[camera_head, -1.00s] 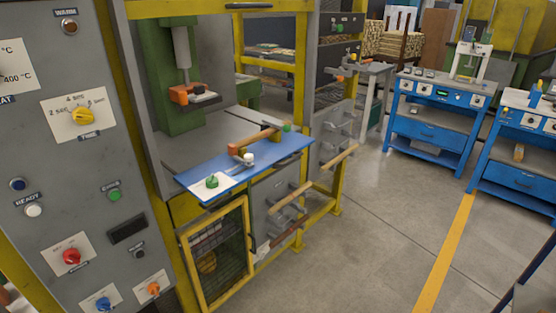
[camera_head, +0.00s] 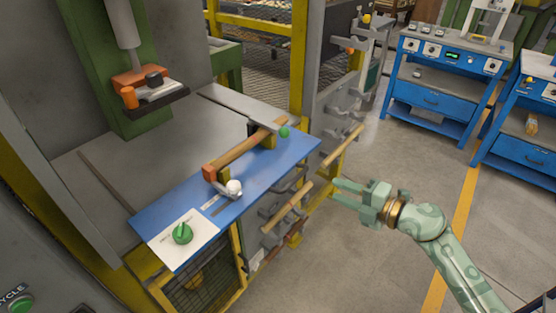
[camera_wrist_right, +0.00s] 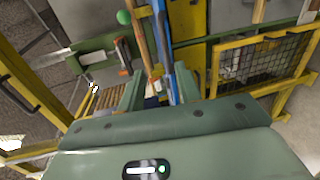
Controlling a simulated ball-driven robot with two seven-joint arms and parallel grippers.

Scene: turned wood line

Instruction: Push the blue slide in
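The only blue slide-like part I see is a flat blue panel (camera_head: 264,177) at the front of the press. It sticks out over the yellow frame. On it are a green dial (camera_head: 182,233) on a white label, a white-ball lever (camera_head: 233,187) at a slot, and a wooden bar (camera_head: 245,148) with an orange end. My right gripper (camera_head: 334,193) is open and empty, to the right of the panel and apart from it. In the right wrist view, a blue edge (camera_wrist_right: 160,30), likely the panel's, shows beyond the open fingers. My left gripper is not in view.
Wooden-handled bars (camera_head: 288,207) stick out below the panel near my right gripper. A green ball (camera_head: 285,132) sits at the panel's far end. The press head (camera_head: 150,90) hangs above the grey bed. A blue bench (camera_head: 435,90) stands behind; the floor at right is open.

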